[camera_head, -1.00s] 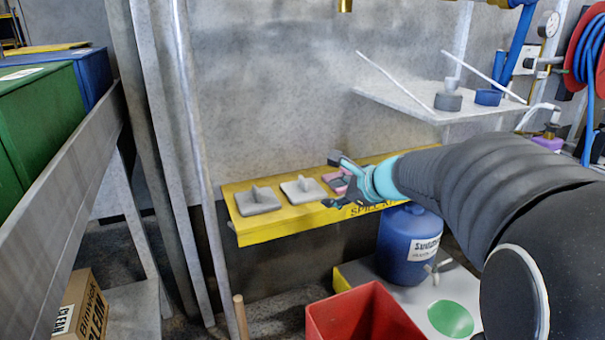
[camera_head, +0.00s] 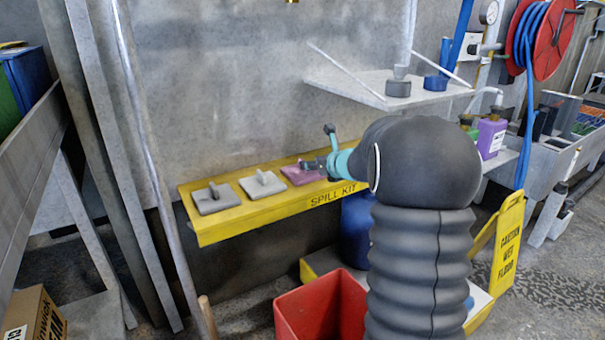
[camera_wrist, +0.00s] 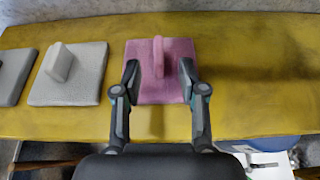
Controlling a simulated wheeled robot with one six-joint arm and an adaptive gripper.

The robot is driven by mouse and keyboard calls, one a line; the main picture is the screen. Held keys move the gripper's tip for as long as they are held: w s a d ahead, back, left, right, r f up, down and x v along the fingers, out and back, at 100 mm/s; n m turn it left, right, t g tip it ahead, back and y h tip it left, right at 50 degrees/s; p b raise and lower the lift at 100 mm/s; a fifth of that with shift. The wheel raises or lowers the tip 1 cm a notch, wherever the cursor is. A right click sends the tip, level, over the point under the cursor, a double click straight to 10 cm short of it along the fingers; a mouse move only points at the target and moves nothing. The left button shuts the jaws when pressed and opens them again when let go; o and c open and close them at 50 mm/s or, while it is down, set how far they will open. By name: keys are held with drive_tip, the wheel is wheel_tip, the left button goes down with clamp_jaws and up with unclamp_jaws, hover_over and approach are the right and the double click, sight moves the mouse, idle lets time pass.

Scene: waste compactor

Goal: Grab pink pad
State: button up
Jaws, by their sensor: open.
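The pink pad (camera_head: 299,175) lies on the yellow spill kit shelf (camera_head: 230,222), at the right end of a row of pads. It is a flat square with an upright handle. In the wrist view the pink pad (camera_wrist: 178,55) is straight ahead, its handle between the two fingers of my gripper (camera_wrist: 158,78). The fingers are open, one on each side of the handle, with gaps to it. In the head view my gripper (camera_head: 320,148) is at the pad's right side and hides part of it. I cannot tell whether the fingertips touch the pad.
A light grey pad (camera_wrist: 70,72) lies left of the pink one, with a darker grey pad (camera_head: 215,198) beyond it. A red bin (camera_head: 318,305) and a blue drum (camera_head: 355,228) stand below. The grey upper shelf (camera_head: 390,88) is above right.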

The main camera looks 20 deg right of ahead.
drive_tip(key=shift+x, duration=2.9)
drive_tip(key=shift+a+r, duration=0.15)
clamp_jaws()
